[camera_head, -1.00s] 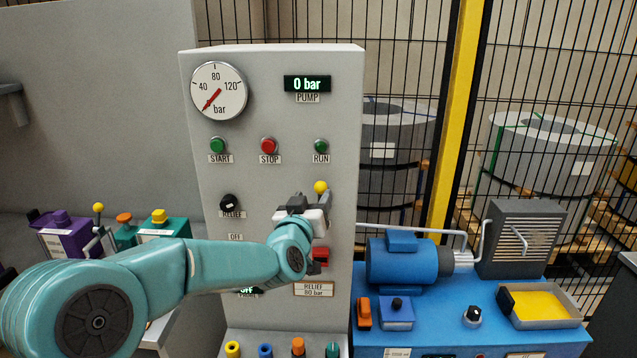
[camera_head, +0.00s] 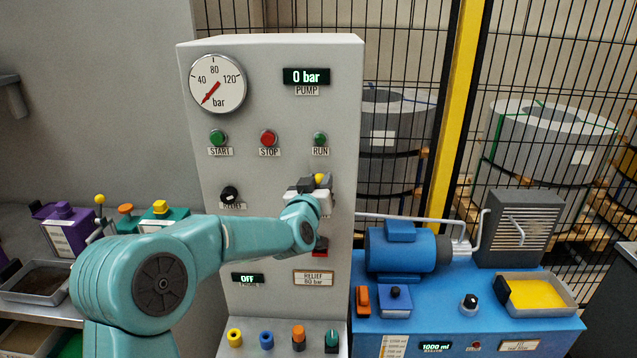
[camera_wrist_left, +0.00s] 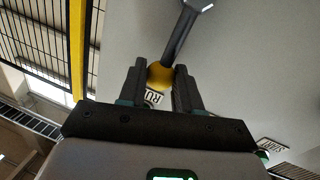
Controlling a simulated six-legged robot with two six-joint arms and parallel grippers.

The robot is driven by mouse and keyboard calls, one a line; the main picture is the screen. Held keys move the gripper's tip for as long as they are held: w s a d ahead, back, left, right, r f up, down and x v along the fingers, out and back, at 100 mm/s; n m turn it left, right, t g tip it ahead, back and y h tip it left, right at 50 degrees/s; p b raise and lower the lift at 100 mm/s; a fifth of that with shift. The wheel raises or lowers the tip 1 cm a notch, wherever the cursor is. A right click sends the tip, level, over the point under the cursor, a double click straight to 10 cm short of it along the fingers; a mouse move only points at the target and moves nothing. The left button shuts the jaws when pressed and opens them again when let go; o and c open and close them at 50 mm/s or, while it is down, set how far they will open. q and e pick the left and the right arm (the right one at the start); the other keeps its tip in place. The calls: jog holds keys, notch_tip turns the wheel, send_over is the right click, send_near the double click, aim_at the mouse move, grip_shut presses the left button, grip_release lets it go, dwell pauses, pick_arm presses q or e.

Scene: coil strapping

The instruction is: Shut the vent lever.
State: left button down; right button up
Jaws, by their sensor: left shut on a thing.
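The vent lever, a grey rod with a yellow ball knob (camera_head: 321,180), is on the upright grey panel (camera_head: 275,120), below the RUN lamp. In the left wrist view its rod (camera_wrist_left: 180,35) runs up from the ball to a metal pivot at the top edge. My left gripper (camera_head: 310,184) is at the knob. In the left wrist view my left gripper (camera_wrist_left: 160,80) is shut on the yellow ball, with a finger on each side. My arm and gripper hide the lever's rod and most of its label in the head view. My right gripper is not in view.
The pressure gauge (camera_head: 217,83) points at the low end and the pump display (camera_head: 306,76) reads 0 bar. A black relief knob (camera_head: 229,194) is left of the gripper. A red part (camera_head: 320,246) sits below it. A blue pump unit (camera_head: 400,253) stands at the right.

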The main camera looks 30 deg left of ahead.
pick_arm(q)
jog(key=s+a+f+n+y+b, duration=0.2)
jog(key=n+b, duration=0.8)
jog(key=b, duration=0.5)
jog(key=s+a+f+n+y+b, duration=0.2)
jog(key=a+f+n+b, duration=0.2)
jog(key=n+b, duration=0.6)
jog(key=shift+a+f+y+b, duration=0.35)
jog(key=shift+f+b, duration=0.95)
jog(key=shift+b, duration=1.25)
jog(key=shift+f+n, duration=0.1)
jog(key=shift+n, duration=0.2)
jog(key=c, duration=1.2)
grip_release()
jog(key=o, duration=0.4)
jog(key=shift+s, duration=0.15)
